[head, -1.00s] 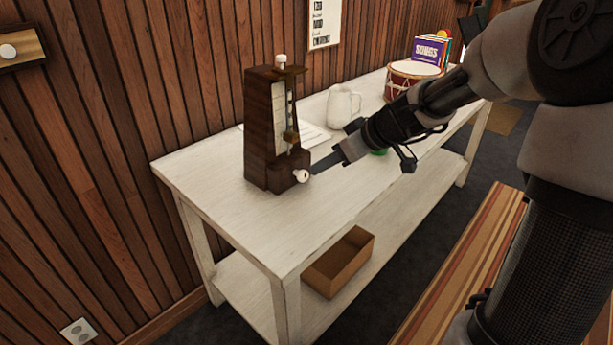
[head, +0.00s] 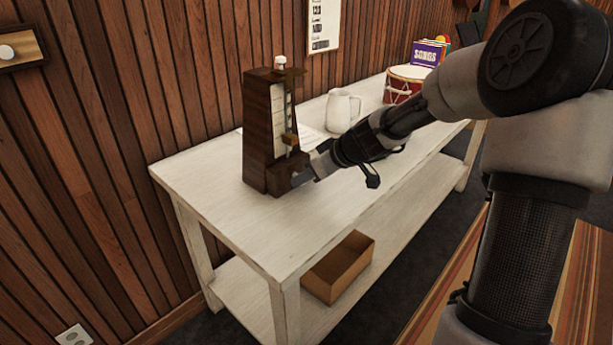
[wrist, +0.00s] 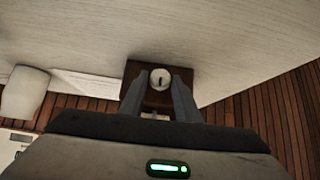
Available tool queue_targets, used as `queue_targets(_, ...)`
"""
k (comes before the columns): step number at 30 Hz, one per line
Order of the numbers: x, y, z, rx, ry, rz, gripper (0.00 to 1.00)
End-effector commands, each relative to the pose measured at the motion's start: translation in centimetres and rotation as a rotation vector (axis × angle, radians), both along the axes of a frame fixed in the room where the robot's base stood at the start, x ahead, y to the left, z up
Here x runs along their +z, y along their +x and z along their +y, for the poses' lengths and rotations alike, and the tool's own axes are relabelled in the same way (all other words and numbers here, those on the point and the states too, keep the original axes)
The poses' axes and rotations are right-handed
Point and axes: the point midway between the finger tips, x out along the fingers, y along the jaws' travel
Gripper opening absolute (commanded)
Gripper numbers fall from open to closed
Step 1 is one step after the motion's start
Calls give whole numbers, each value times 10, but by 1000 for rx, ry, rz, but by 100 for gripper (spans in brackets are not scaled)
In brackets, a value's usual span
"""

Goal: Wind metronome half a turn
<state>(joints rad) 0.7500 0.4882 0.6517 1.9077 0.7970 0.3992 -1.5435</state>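The dark wood metronome (head: 258,135) stands upright on the white table (head: 225,205), close to the wall. Its front has a pale scale strip with a sliding weight, and a white cap sits on top. In the wrist view its round white winding knob (wrist: 160,79) with a dark slot faces me. My gripper (wrist: 159,82) is open, with one finger on each side of the knob. I cannot tell whether the fingers touch it. In the head view my gripper (head: 303,177) is at the metronome's lower front and covers the knob.
A white mug (head: 341,112) and a red drum (head: 405,85) stand farther along the table, with the purple songs book (head: 428,54) behind. A paper sheet lies behind the metronome. An open cardboard box (head: 338,268) sits on the lower shelf. The near table end is clear.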

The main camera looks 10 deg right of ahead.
Motion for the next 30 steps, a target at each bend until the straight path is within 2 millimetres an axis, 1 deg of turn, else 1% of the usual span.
queue_targets(1,0,0,0,0,0,0,20)
queue_targets(4,0,0,0,0,0,0,4)
queue_targets(11,0,0,-1,-1,13,10,4)
queue_targets(17,1,1,-2,-1,73,53,4)
queue_targets(23,1,3,-5,-1,193,139,4)
queue_targets(30,-1,5,-8,-1,376,273,4)
